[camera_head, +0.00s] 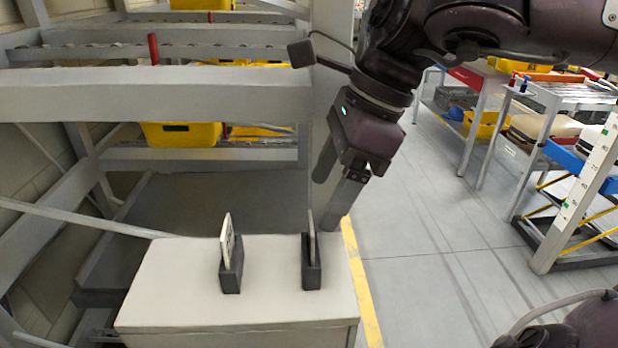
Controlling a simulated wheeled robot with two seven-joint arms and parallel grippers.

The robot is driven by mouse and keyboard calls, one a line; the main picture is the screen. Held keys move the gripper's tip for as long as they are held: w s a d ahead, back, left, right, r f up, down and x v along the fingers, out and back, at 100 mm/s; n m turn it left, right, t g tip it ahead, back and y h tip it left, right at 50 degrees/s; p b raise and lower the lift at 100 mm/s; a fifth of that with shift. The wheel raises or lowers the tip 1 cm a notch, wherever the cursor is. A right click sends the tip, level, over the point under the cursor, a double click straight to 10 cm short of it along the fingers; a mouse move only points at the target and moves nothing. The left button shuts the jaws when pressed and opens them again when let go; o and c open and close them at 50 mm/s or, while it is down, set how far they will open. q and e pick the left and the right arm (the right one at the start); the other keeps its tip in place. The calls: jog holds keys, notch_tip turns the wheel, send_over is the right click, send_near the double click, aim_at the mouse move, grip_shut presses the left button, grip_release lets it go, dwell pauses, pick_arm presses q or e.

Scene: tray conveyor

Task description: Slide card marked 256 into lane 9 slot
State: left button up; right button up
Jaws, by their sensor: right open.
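Two thin pale cards stand upright, each in a small dark holder, on a white cabinet top. The left card (226,236) sits in the left holder (232,276) and has dark marks on its face that are too small to read. The right card (311,236) sits in the right holder (312,276) and is seen almost edge-on. I cannot tell which card is marked 256. My right gripper (328,201) is open and empty, pointing down just above and behind the right card. The lane 9 slot cannot be made out. My left gripper is out of view.
The white cabinet top (180,285) is otherwise bare. A grey roller rack (150,98) stands behind it, with a yellow bin (181,134) and a red upright piece (153,48). A yellow floor line (360,280) runs beside the cabinet. Open floor and carts lie to the right.

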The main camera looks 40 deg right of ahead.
aim_at(312, 222)
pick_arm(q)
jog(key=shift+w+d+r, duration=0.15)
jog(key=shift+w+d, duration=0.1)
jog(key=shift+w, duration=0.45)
pick_arm(e)
jog(key=x, duration=0.7)
jog(key=shift+s+d, duration=0.1)
jog(key=shift+d, duration=0.1)
